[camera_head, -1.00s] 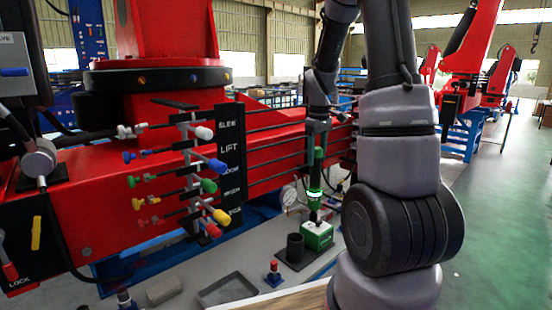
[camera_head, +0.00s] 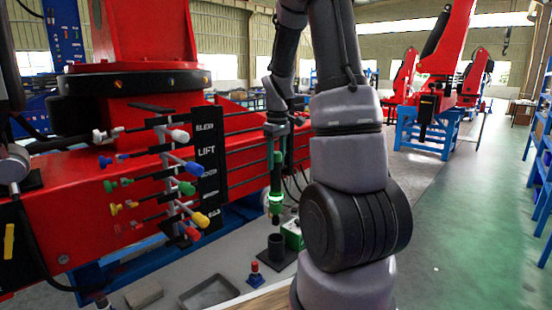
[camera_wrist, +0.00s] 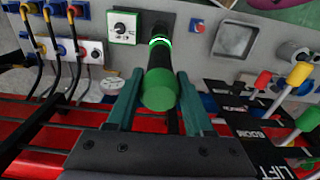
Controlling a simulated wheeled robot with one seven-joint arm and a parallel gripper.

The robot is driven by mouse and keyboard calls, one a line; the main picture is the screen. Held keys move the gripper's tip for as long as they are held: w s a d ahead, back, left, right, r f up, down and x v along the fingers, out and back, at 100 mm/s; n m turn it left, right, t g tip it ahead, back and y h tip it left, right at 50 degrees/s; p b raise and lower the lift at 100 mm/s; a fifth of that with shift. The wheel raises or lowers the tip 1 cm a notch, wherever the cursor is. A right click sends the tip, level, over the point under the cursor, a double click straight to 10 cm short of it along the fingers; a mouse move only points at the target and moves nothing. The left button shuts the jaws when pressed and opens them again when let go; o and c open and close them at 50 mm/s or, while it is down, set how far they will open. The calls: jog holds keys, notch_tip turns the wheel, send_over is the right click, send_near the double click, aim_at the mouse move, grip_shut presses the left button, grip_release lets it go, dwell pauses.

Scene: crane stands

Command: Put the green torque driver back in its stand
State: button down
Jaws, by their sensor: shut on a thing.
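The green torque driver (camera_head: 275,180) hangs upright below my gripper (camera_head: 276,135) in the head view, with a lit green ring low on its body. My gripper is shut on its upper part; the wrist view shows the driver's round green end (camera_wrist: 160,92) between the two fingers (camera_wrist: 157,108). The stand, a black cup (camera_head: 276,248) on a dark base plate, is directly below the driver's tip in the head view. The tip looks slightly above the cup's rim. In the wrist view the driver hides the cup, and only the dark plate (camera_wrist: 168,20) shows.
A green box (camera_head: 291,236) with a white face stands right beside the cup. A small red-topped blue piece (camera_head: 255,273) and a grey tray (camera_head: 208,291) lie in front. Lever valves with coloured knobs (camera_head: 190,187) stick out at left.

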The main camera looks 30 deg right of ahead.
aim_at(277, 186)
jog(key=shift+f, duration=2.6)
jog(key=shift+f, duration=4.5)
jog(key=shift+c, duration=1)
grip_release()
jog(key=shift+s, duration=0.1)
jog(key=shift+r, duration=0.1)
jog(key=shift+r, duration=2.45)
